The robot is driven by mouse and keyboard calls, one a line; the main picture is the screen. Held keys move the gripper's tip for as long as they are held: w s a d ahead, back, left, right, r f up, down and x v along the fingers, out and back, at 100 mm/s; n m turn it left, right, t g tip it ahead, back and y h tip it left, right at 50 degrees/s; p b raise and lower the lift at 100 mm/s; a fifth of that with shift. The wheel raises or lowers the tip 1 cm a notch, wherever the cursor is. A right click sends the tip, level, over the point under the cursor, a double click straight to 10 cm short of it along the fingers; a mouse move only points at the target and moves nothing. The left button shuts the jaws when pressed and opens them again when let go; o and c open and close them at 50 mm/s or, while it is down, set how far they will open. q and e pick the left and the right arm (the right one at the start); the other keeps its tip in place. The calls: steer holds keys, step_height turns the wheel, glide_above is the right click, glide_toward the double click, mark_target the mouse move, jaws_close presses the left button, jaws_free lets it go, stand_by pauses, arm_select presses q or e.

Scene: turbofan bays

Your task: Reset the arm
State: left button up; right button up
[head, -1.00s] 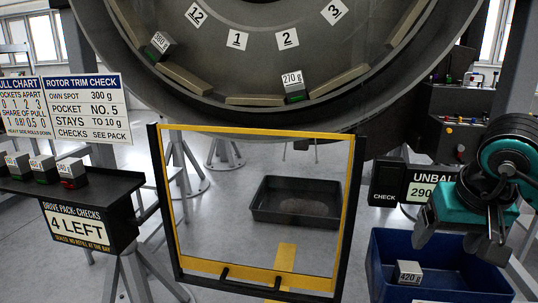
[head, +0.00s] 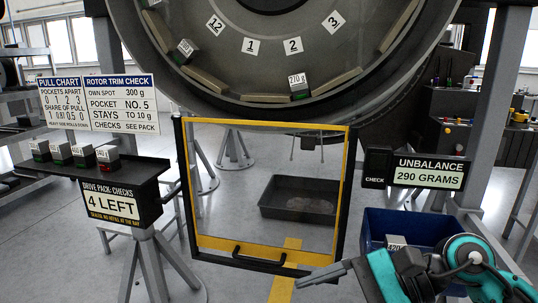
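My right gripper (head: 325,274) shows at the bottom, right of centre, on the teal and black arm that comes in from the lower right. It points left, in front of the guard frame's lower right corner. One grey finger shows clearly; its opening cannot be made out, and I see nothing held. Behind the arm is a blue bin (head: 378,222) holding a block marked 420 (head: 396,241), partly hidden by the arm. My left gripper is not in view.
The rotor (head: 150,25) holds a 270 g block (head: 298,84) and another block (head: 184,50). A yellow-edged clear guard (head: 265,126) hangs below, with a black tray (head: 297,207) behind. Several blocks stand on the left shelf (head: 140,172). The display (head: 428,173) reads UNBALANCE 290 GRAMS.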

steer(key=w+d+f+n+t, duration=0.25)
steer(key=n+t, duration=0.65)
steer(key=n, duration=0.9)
steer(key=w+d+f+n+t, duration=0.1)
steer(key=w+f+n+t, duration=0.15)
steer(key=n+t, duration=1.05)
steer(key=s+d+f+m+g+h, duration=0.1)
steer(key=d+f+m+g+h, duration=0.1)
steer(key=f+m+g+h, duration=0.3)
steer(key=s+d+f+m+g+h, duration=0.1)
steer(key=d+f+m+h, duration=0.25)
steer(key=f, duration=0.25)
steer(key=s+d+f+m+g+h, duration=0.1)
steer(key=s+f+m+g+h, duration=0.1)
steer(key=s+f+m+g, duration=0.3)
steer(key=s+f+m, duration=0.4)
steer(key=f, duration=0.4)
steer(key=shift+s+h, duration=0.2)
steer(key=shift+h, duration=0.15)
